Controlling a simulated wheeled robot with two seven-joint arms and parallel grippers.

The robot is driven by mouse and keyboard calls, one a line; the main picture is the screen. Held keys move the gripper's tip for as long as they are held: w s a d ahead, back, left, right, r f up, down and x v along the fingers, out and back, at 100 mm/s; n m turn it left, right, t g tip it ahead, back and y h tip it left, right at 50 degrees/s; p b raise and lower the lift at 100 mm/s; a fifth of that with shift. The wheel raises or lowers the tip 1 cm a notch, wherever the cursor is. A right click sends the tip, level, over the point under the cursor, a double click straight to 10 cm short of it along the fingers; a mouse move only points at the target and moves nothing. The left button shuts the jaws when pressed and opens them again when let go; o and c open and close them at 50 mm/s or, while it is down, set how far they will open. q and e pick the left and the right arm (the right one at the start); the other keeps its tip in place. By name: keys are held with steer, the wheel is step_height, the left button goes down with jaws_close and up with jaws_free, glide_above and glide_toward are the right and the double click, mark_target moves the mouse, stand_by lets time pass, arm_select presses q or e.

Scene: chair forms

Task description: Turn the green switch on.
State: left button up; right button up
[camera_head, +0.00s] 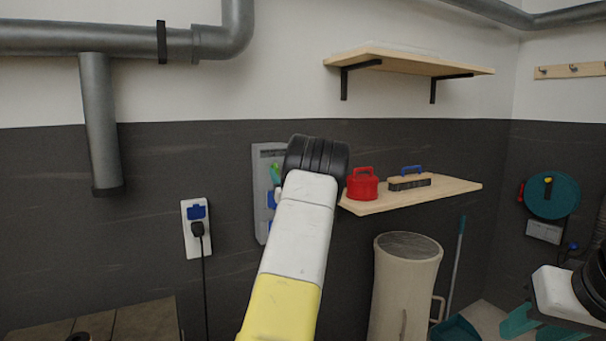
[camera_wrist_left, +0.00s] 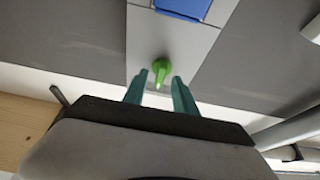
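The green switch (camera_wrist_left: 161,70) is a small knob on a grey wall panel (camera_wrist_left: 193,55), seen in the left wrist view. In the head view the panel (camera_head: 262,155) is partly covered by my left arm, and a bit of green (camera_head: 276,172) shows beside the wrist. My left gripper (camera_wrist_left: 159,82) is open, with its two teal fingers on either side of the knob in the picture. I cannot tell if they touch it. My right gripper (camera_head: 535,325) is at the lower right of the head view, its teal fingers apart and empty.
A wooden shelf (camera_head: 440,192) with a red container (camera_head: 362,185) and a brush (camera_head: 409,181) is right of my left wrist. A socket with a plug (camera_head: 196,228) is on the left. A tall bin (camera_head: 403,290) stands below the shelf.

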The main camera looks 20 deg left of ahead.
arm_select(q)
steer(key=shift+w+a+r, duration=0.2)
steer(key=shift+w+a, duration=0.05)
steer(key=shift+a, duration=0.1)
jaws_close()
